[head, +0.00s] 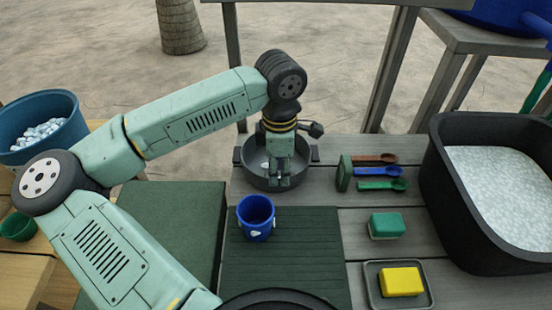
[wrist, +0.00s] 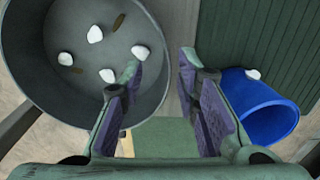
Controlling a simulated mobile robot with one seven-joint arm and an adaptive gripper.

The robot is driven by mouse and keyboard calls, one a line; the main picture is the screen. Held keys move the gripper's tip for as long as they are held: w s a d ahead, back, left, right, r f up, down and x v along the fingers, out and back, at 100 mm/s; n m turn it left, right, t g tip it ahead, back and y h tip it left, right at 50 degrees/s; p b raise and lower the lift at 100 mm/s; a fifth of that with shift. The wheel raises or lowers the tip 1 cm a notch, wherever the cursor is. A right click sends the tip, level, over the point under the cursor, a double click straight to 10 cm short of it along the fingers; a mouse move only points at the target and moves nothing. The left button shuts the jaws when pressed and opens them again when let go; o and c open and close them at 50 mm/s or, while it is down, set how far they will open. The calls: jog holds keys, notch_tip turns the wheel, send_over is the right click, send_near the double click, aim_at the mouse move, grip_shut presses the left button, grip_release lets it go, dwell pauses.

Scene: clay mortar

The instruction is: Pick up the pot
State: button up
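The pot (head: 249,168) is a round dark grey pan with side handles, standing upright on the grey slatted table. In the wrist view the pot (wrist: 80,80) fills the left side, with several white pebbles and a few brown bits on its floor. My gripper (head: 278,182) points down over the pot's near side. In the wrist view my gripper (wrist: 161,65) is open and empty, its left finger over the pot's inside and its right finger outside. The pot's rim lies between them in this view. I cannot tell how far the fingertips are above the rim.
A blue cup (head: 256,218) stands close in front on a green ribbed mat (head: 290,268). Spoons (head: 378,172), a green sponge (head: 387,225) and a yellow block (head: 402,281) on a tray (head: 428,297) lie right. A black tub (head: 455,215) of white pebbles stands farther right.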

aim_at(277, 191)
jog(key=f, duration=0.1)
jog(key=f+p, duration=0.1)
jog(key=f, duration=0.1)
jog(key=shift+s+a+f+p, duration=0.25)
jog(key=shift+f+p, duration=0.05)
jog(key=shift+f, duration=0.65)
jog(key=shift+c, duration=0.4)
grip_shut()
